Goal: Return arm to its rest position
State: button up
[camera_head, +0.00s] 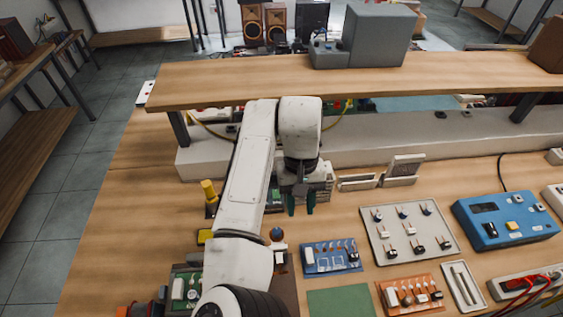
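My arm reaches forward from the bottom of the head view and bends down at its far end, over the workbench (115,230). My gripper (301,205) hangs from it, pointing down, with two dark green fingertips apart. I see nothing held between them. It is above the bench, behind a blue circuit board (325,262) and left of a grey tray (378,243) with several small parts. The arm hides part of the bench behind it.
A raised wooden shelf (230,82) crosses behind the arm and carries a grey device (378,35). A blue instrument box (505,222) is at right. An orange board (412,295) and green mat (340,303) lie in front. A yellow-topped object (209,190) stands left of the arm.

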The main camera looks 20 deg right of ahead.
jog(key=s+d+r+t+h, duration=0.15)
jog(key=d+t+h, duration=0.4)
jog(key=d, duration=1.45)
jog(key=s+a+f+n+t+y+b, duration=0.1)
jog(key=s+a+f+n+y, duration=0.1)
jog(key=s+a+f, duration=0.35)
jog(key=s+a+f+n+t+y, duration=0.1)
jog(key=s+a+f+n+y, duration=0.15)
jog(key=s+a, duration=0.55)
jog(key=s+f+g+b, duration=0.1)
jog(key=s+f, duration=0.2)
jog(key=s+d+f+m+g+b, duration=0.1)
jog(key=s+f+b, duration=0.1)
jog(key=s+f, duration=0.1)
jog(key=s+f+g+b, duration=0.1)
jog(key=s+f, duration=0.2)
jog(key=f, duration=0.1)
jog(key=shift+d+f+m+g, duration=0.2)
jog(key=shift+f+m+g, duration=0.05)
jog(key=shift+m+g, duration=0.1)
